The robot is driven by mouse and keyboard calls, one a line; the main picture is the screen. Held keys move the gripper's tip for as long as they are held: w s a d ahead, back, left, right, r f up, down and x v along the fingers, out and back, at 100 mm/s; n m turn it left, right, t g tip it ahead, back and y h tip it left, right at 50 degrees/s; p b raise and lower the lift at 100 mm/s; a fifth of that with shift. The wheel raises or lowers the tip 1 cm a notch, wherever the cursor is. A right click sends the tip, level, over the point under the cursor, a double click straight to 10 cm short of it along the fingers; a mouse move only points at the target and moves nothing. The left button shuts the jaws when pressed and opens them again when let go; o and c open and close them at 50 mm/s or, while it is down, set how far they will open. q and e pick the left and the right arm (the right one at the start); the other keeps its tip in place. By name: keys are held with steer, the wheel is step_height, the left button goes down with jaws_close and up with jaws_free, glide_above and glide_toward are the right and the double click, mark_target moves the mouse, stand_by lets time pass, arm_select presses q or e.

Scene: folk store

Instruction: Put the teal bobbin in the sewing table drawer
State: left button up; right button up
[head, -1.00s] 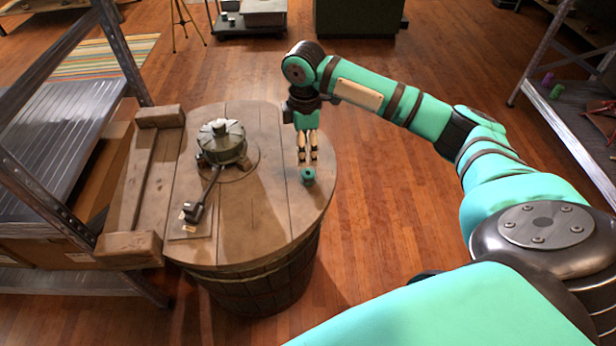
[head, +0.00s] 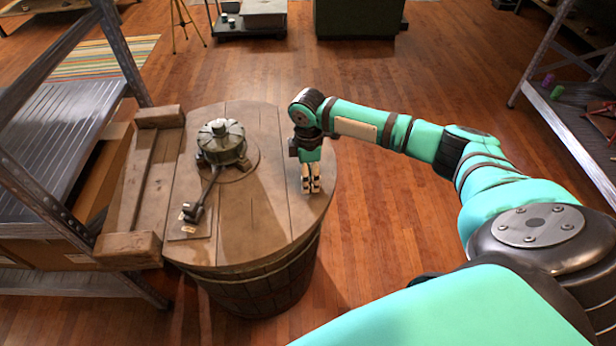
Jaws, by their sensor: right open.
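My right gripper (head: 311,188) points down at the right part of the round wooden barrel top (head: 262,222). Its jaws are open and its fingertips are low, at or close to the wood. The teal bobbin is hidden behind or between these fingers, at the place where it stood on the barrel top. I cannot tell whether the fingers touch it. I cannot make out a sewing table drawer in this view. My left gripper is not in view.
A green metal device (head: 221,143) with a lever stands on the barrel, left of my gripper. A wooden frame (head: 140,195) adjoins the barrel's left side. Metal shelves stand at left (head: 50,105) and right (head: 580,120). A purple item (head: 548,80) and a green item (head: 556,92) lie on the right shelf.

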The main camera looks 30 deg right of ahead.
steer(key=shift+c, duration=0.2)
jaws_close()
steer(key=shift+r, duration=0.1)
